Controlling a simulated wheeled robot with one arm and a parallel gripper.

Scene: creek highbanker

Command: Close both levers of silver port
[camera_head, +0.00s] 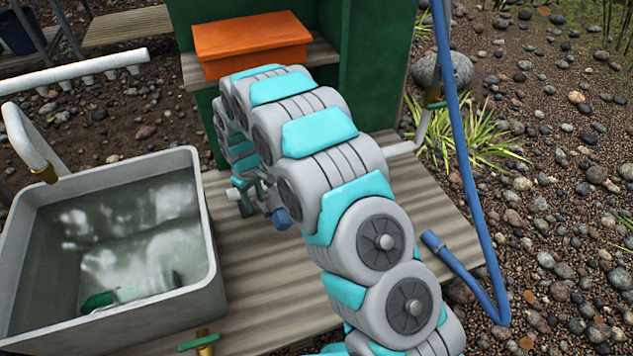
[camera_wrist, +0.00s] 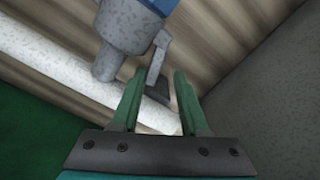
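A silver-grey speckled port (camera_wrist: 124,42) with a blue part (camera_wrist: 158,6) at its end fills the upper middle of the wrist view. One grey lever (camera_wrist: 157,65) stands out from its side, angled away from the body. A second lever cannot be made out. My gripper (camera_wrist: 159,77) is open, its two green fingers apart, with the lever at or just beyond their tips. I cannot tell whether they touch it. In the head view, the port (camera_head: 262,192) and its blue end (camera_head: 282,218) show only partly beside my arm, which hides much of them.
A grey tub (camera_head: 208,225) of water stands at left. A green-handled brass valve (camera_head: 202,343) sits at the front. A blue hose (camera_head: 468,180) hangs at right, its loose end (camera_head: 432,240) over the wooden deck (camera_head: 265,300). A white pipe (camera_wrist: 55,65) runs beside the port.

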